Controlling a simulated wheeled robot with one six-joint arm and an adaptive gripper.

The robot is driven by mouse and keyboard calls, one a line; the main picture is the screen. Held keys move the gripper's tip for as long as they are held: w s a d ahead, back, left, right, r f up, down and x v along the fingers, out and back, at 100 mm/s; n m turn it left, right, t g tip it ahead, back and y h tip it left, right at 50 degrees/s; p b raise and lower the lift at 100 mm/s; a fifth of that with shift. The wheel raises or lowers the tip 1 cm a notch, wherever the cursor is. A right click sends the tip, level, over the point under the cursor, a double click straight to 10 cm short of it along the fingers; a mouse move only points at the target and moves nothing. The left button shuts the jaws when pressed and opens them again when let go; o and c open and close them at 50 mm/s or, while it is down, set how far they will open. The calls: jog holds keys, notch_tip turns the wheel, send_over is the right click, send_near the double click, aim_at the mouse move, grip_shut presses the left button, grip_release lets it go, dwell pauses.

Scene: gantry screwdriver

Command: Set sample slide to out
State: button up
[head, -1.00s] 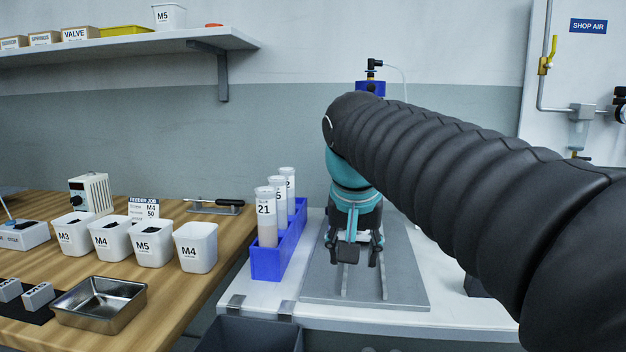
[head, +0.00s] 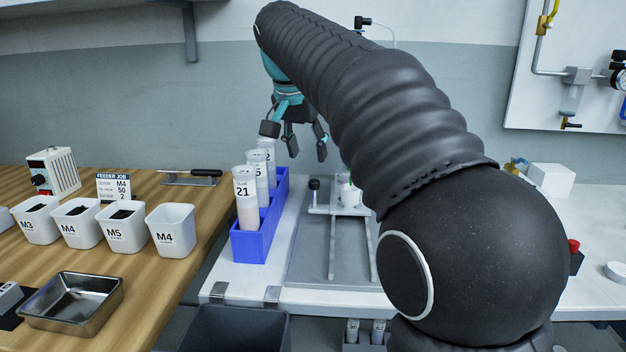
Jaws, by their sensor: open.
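The sample slide (head: 322,209) is a pale carriage across two rails on a grey base plate (head: 305,262). A black-topped post (head: 314,185) stands upright at its left end. A small white cup-like part (head: 348,193) with some green sits on it, partly hidden by my arm. My gripper (head: 296,142) is open and empty, with its fingers spread. In the picture it is above and left of the slide, near the tube rack, and apart from the slide. My arm hides the right part of the slide and the rails' far ends.
A blue rack (head: 253,243) with tall labelled tubes stands just left of the base plate. White bins, a metal tray (head: 72,301) and a feeder sign (head: 114,187) are on the wooden bench at left. A red button (head: 573,246) and a white box (head: 551,179) are at right.

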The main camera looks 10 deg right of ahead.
aim_at(314, 180)
jog(key=b+x, duration=0.1)
jog(key=x, duration=0.7)
grip_shut()
